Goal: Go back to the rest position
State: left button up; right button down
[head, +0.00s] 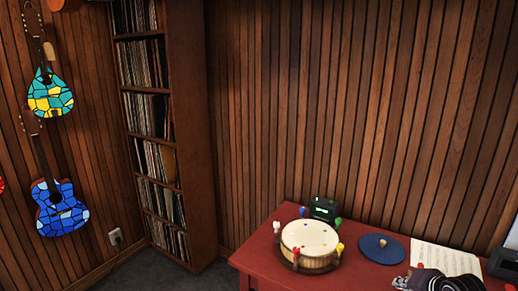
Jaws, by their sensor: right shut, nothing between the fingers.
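My left gripper is not in view.

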jog(key=s+a+f+n+g+b, duration=0.1)
jog(key=s+a+f+n+b, duration=0.1)
jog(key=s+f, duration=0.85)
jog(key=s+a+f+n+g+h+b, duration=0.15)
jog(key=s+f, duration=0.35)
jog(key=f, duration=1.1)
jog(key=s+a+f+n+g+b, duration=0.1)
jog(key=s+a+f+n+b, duration=0.15)
jog(key=s+f, duration=0.85)
pick_arm(q)
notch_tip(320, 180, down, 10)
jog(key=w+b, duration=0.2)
jog(key=b, duration=0.2)
pick_arm(e)
jog(key=s+a+f+n+g, duration=0.1)
jog(key=s+a+f, duration=0.3)
jog(key=s, duration=0.7)
jog(key=s+a+f+n+g, duration=0.2)
jog(key=s+a+f, duration=0.3)
jog(key=s+f, duration=0.4)
jog(key=s+a+f+n+g, duration=0.1)
jog(key=s+a+f, duration=0.4)
jog(key=s, duration=0.7)
notch_tip(320, 180, down, 2)
jog(key=shift+s+a+f+n+g+y, duration=0.15)
jog(key=shift+s+a+n+g+y, duration=0.1)
jog(key=shift+s+n+g+y, duration=0.15)
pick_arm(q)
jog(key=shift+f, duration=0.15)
